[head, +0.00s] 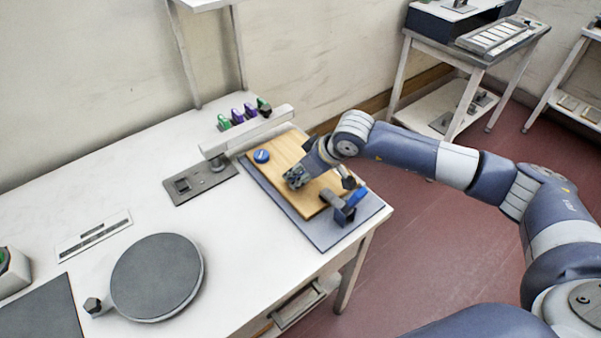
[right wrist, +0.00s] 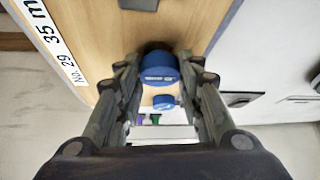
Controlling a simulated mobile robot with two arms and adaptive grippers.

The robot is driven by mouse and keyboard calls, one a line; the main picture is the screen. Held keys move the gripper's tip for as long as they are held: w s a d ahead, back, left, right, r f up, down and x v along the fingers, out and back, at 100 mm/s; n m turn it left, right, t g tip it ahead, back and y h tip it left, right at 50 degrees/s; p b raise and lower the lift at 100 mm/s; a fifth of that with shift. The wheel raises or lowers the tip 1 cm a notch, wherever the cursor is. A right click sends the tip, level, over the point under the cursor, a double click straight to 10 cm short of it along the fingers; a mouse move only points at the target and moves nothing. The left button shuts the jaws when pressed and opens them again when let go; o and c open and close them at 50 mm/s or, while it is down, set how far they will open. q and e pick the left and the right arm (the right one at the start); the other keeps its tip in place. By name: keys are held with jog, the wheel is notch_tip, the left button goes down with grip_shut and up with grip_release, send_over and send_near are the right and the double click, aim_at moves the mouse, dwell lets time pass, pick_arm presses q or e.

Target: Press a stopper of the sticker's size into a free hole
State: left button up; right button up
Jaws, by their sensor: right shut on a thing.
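My right gripper (head: 296,178) is over the wooden board (head: 284,148), shut on a blue stopper (right wrist: 158,68) that shows between its fingers in the right wrist view. A dark round patch shows just behind this stopper at the board; I cannot tell whether the stopper is in a hole or above it. A second blue stopper (head: 261,156) sits at the board's far left end and also shows in the right wrist view (right wrist: 163,101). A white sticker (right wrist: 52,38) on the board reads "No. 29 35 m", cut off at the edge. My left gripper is not in view.
A grey round disc (head: 157,276) stands at front left.

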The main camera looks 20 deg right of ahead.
jog(key=shift+f+b, duration=0.4)
jog(key=shift+b, duration=0.2)
dwell(0.7)
jog(key=o, duration=1)
jog(key=shift+o, duration=0.6)
jog(key=o, duration=0.3)
jog(key=shift+r, duration=0.15)
jog(key=shift+r+p, duration=1.2)
jog(key=shift+r, duration=2.2)
